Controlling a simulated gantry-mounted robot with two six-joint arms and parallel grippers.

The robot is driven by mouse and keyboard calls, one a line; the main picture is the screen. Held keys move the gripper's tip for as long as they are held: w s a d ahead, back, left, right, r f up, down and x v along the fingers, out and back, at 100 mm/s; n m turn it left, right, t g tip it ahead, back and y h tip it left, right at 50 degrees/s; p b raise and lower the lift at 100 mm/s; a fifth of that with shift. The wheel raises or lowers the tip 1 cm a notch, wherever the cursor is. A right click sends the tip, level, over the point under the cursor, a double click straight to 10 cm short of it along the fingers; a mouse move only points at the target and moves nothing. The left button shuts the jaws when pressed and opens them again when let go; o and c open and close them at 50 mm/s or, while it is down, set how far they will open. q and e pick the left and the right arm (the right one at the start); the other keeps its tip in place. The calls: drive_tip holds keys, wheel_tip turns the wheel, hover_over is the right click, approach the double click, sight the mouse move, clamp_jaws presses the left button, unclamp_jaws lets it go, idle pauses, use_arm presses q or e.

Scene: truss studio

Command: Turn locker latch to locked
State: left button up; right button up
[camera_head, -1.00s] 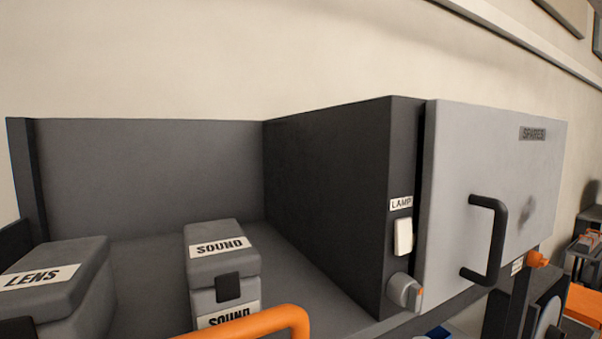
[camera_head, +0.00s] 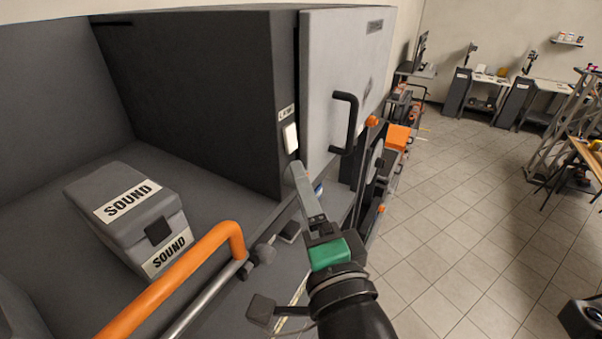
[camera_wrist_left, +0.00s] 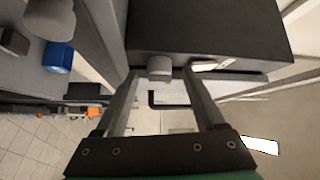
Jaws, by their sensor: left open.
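The locker (camera_head: 200,90) is a dark box with a light grey door (camera_head: 345,60) that looks closed and carries a black bar handle (camera_head: 345,122). The latch, a grey round knob, is low on the locker's front edge, below the white LAMP switch (camera_head: 291,138). The knob shows in the left wrist view (camera_wrist_left: 160,66), between my fingertips. My left gripper (camera_head: 303,178), with a green block behind its fingers, is open at the knob. In the head view the fingers mostly hide the knob, and its orange mark is not visible. Contact cannot be told. My right gripper is out of view.
A grey SOUND case (camera_head: 130,210) sits on the shelf left of the locker. An orange rail (camera_head: 175,280) crosses the front. A blue object (camera_wrist_left: 58,57) shows in the wrist view. Tiled floor (camera_head: 450,220) lies open to the right.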

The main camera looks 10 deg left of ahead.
use_arm(q)
drive_tip(key=shift+w+a, duration=0.3)
drive_tip(key=shift+w, duration=0.3)
clamp_jaws()
drive_tip(key=shift+r, duration=0.15)
drive_tip(key=shift+r+m+g+h, duration=0.25)
drive_tip(key=shift+m+g+h, duration=0.05)
drive_tip(key=shift+m+g, duration=0.85)
drive_tip(key=shift+r+m+g+h, duration=0.25)
drive_tip(key=shift+m+g+h, duration=0.05)
drive_tip(key=shift+m+g, duration=0.8)
